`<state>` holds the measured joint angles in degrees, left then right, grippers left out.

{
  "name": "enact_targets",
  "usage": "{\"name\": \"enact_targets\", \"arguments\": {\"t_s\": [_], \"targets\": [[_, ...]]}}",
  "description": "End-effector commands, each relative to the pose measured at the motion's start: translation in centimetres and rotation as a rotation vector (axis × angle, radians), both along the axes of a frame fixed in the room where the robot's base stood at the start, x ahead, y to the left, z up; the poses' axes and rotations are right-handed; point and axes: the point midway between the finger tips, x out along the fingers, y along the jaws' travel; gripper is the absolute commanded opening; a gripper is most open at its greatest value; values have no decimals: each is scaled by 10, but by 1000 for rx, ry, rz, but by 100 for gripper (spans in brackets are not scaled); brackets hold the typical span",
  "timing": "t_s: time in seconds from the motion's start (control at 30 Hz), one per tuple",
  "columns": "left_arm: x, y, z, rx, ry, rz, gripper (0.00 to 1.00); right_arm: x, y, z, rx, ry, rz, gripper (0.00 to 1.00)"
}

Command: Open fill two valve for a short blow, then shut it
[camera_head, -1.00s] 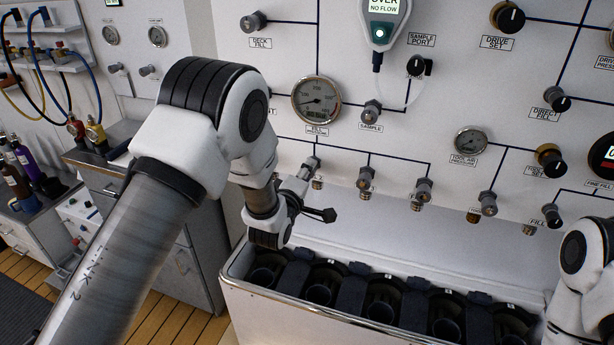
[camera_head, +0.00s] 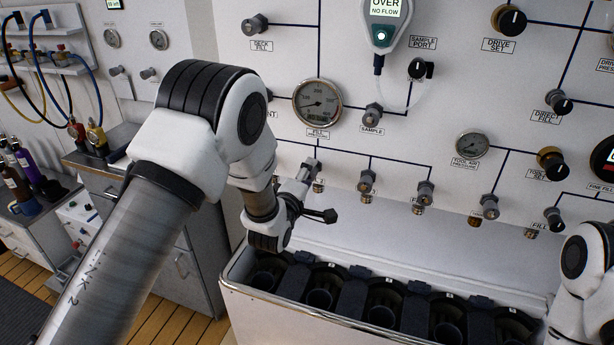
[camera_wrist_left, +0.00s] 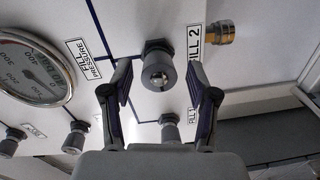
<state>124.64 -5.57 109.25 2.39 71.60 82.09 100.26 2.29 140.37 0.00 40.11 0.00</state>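The fill two valve (camera_wrist_left: 158,72) is a grey knob on the white panel, just beside the FILL 2 label (camera_wrist_left: 188,48) in the left wrist view. My left gripper (camera_wrist_left: 160,78) is open, with one dark finger on each side of this knob and a gap showing on both sides. In the head view my left gripper (camera_head: 305,190) is at the panel below the fill pressure gauge (camera_head: 317,103), and my arm hides part of the valve row. My right arm shows at the right edge; its gripper is out of frame.
A flow readout (camera_head: 385,12) shows OVER, NO FLOW. Another fill valve (camera_head: 367,182) stands to the right. A white trough with dark cylinder slots (camera_head: 235,295) lies beneath the panel.

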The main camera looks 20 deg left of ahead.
Motion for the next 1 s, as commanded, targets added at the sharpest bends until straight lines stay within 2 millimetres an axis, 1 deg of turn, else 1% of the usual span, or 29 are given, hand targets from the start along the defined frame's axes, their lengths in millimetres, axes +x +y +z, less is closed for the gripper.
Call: {"name": "enact_targets", "arguments": {"t_s": [0.13, 0.23, 0.37, 0.5, 0.63, 0.7, 0.77, 1.0], "targets": [[-4, 0, 0, 1, 0, -1, 59, 0, 0, 0, 0, 0, 0, 59], [-17, 0, 0, 1, 2, -1, 59, 0, 0, 0, 0, 0, 0, 59], [-47, 2, 2, 1, 3, 0, 59, 0, 0, 0, 0, 0, 0, 59], [-84, 4, 4, 0, 4, 1, 59, 0, 0, 0, 0, 0, 0, 59], [-109, 5, 5, 1, 3, 0, 59, 0, 0, 0, 0, 0, 0, 59], [-116, 5, 5, 0, 2, 0, 59, 0, 0, 0, 0, 0, 0, 59], [-119, 5, 6, 0, 1, 0, 59, 0, 0, 0, 0, 0, 0, 59], [-120, 5, 6, 0, 0, 0, 59, 0, 0, 0, 0, 0, 0, 59]]}}
